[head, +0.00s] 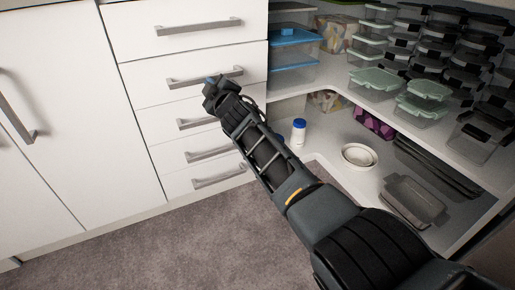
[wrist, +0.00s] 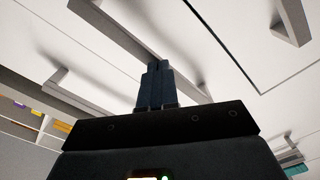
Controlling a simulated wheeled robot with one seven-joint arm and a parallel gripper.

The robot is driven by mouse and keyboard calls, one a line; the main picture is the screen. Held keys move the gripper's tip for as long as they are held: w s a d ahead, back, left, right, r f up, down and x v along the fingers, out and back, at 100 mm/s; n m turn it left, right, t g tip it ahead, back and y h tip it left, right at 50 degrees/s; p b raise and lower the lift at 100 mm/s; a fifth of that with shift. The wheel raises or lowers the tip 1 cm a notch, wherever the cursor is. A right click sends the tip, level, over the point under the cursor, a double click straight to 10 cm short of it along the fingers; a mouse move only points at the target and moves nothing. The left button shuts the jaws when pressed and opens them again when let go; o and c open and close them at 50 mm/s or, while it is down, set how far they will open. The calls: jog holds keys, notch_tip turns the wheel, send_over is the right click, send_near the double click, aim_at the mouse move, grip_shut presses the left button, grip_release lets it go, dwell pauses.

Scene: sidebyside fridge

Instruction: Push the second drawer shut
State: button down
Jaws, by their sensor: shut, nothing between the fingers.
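The second drawer (head: 143,86) is a white front in a stack of drawers, with a grey bar handle (head: 181,83). It looks nearly flush with its neighbours; I cannot tell if a small gap is left. My gripper (head: 213,79) is in front of this drawer at its handle, and the arm hides part of the drawer's lower right. In the wrist view my gripper (wrist: 158,64) has its two dark fingers together and empty, with the tips at a grey handle bar (wrist: 115,35). I cannot tell if they touch it.
The top drawer (head: 140,30) is above and several more drawers are below. A tall white cabinet door (head: 90,130) is at left. Open shelves at right hold containers (head: 375,82), a blue-capped bottle (head: 298,132) and bowls (head: 360,155). Carpet (head: 170,250) is clear in front.

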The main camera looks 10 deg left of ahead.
jog(key=p+v, duration=0.8)
jog(key=p, duration=0.1)
dwell(0.3)
jog(key=shift+r, duration=0.1)
